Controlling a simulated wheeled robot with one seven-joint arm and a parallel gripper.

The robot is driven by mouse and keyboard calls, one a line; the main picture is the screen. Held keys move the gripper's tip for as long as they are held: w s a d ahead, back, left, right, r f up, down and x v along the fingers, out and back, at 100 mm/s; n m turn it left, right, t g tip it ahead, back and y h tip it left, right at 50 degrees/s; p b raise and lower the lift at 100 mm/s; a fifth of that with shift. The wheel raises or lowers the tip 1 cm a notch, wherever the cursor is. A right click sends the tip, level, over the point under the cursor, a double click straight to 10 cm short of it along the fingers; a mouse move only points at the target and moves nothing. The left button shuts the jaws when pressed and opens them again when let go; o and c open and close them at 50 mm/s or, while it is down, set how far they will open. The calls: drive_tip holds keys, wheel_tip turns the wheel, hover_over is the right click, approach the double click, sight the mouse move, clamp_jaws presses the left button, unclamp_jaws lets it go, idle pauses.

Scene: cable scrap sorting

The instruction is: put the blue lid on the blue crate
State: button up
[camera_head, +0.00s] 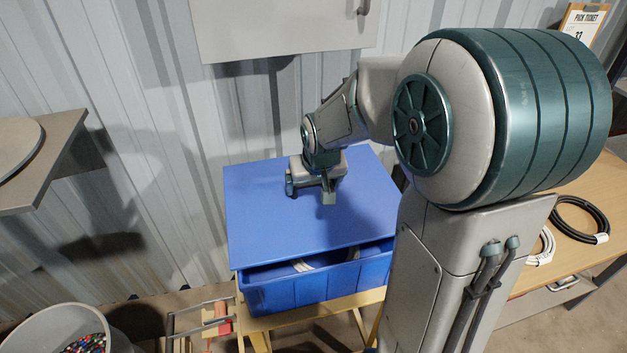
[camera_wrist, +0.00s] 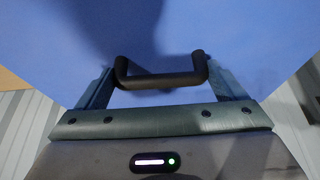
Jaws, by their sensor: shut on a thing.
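The blue lid (camera_head: 265,215) is a flat blue panel over the blue crate (camera_head: 300,290). In the head view a gap shows along the near side, so the lid is set toward the back or tilted there; whether it touches the far rim is hidden. Pale cable shows inside the crate through the gap. My gripper (camera_head: 328,195) is above the lid's middle. In the wrist view my gripper (camera_wrist: 160,88) is shut on the lid's black handle (camera_wrist: 160,80), with a finger at each side of it. The lid (camera_wrist: 220,30) fills most of that view.
The crate stands on a wooden stand (camera_head: 330,305). A wooden table (camera_head: 570,190) with a black cable coil (camera_head: 582,220) and a white coil is at the right. A grey bin (camera_head: 75,320) of coloured bits is at lower left. A grey shelf (camera_head: 60,150) juts out at left.

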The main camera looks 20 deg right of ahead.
sight(315, 200)
drive_tip(key=shift+f+b, duration=2.65)
drive_tip(key=shift+f, duration=0.8)
drive_tip(key=shift+s, duration=0.15)
drive_tip(key=o, duration=1)
drive_tip(key=v, duration=1.3)
drive_tip(key=shift+r, duration=0.2)
drive_tip(key=shift+s+a+r, duration=0.1)
drive_tip(key=shift+s, duration=0.25)
drive_tip(key=shift+g, duration=0.8)
drive_tip(key=s+f, duration=0.2)
drive_tip(key=s, duration=0.3)
drive_tip(key=s+f, duration=0.1)
drive_tip(key=s, duration=0.3)
drive_tip(key=s+f, duration=0.2)
drive_tip(key=s, duration=0.3)
drive_tip(key=shift+s+f, duration=0.3)
drive_tip(key=shift+f, duration=0.05)
